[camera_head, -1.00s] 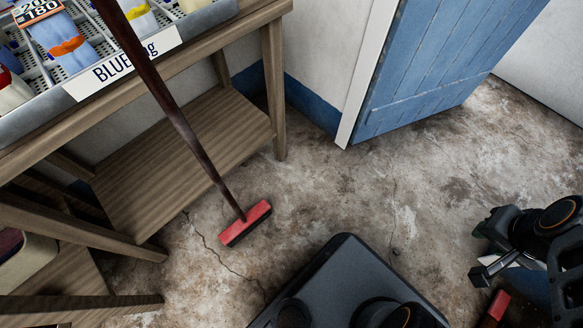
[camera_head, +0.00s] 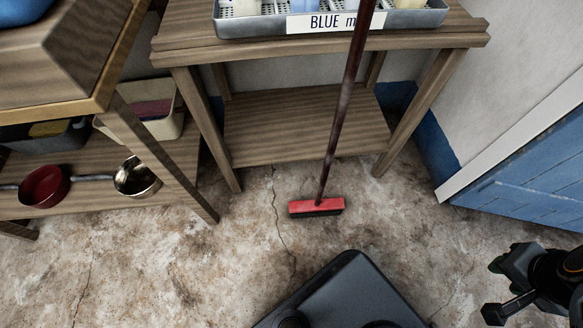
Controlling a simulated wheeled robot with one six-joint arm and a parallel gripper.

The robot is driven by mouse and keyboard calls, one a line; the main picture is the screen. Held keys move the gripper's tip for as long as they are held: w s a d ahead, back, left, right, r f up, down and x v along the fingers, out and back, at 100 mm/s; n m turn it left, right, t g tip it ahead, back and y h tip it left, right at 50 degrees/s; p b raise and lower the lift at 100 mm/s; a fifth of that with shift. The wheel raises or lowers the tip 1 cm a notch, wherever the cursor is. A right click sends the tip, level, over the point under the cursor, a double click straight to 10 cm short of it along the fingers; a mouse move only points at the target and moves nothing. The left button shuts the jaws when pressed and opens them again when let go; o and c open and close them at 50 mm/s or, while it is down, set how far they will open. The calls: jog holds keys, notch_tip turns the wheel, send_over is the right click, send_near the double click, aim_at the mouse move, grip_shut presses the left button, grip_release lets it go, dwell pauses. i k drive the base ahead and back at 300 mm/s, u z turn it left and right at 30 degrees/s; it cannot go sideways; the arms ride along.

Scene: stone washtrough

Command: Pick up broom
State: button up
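The broom (camera_head: 346,108) stands upright with a slight tilt in front of the wooden table. Its long dark red-brown handle runs up past the top edge of the picture. Its red head with dark bristles (camera_head: 316,206) rests on the floor near the middle of the view. My gripper (camera_head: 498,290) is at the lower right, partly cut off by the picture edge, well apart from the broom.
The wooden table (camera_head: 305,125) has a low shelf and bears a grey tray (camera_head: 262,27) labelled "BLUE". A wooden rack (camera_head: 150,165) with pans and bins stands left. A blue door (camera_head: 535,180) is at right. Cracked floor (camera_head: 170,260) is clear in front.

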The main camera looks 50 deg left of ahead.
aim_at(319, 206)
jog(key=u, duration=1.8)
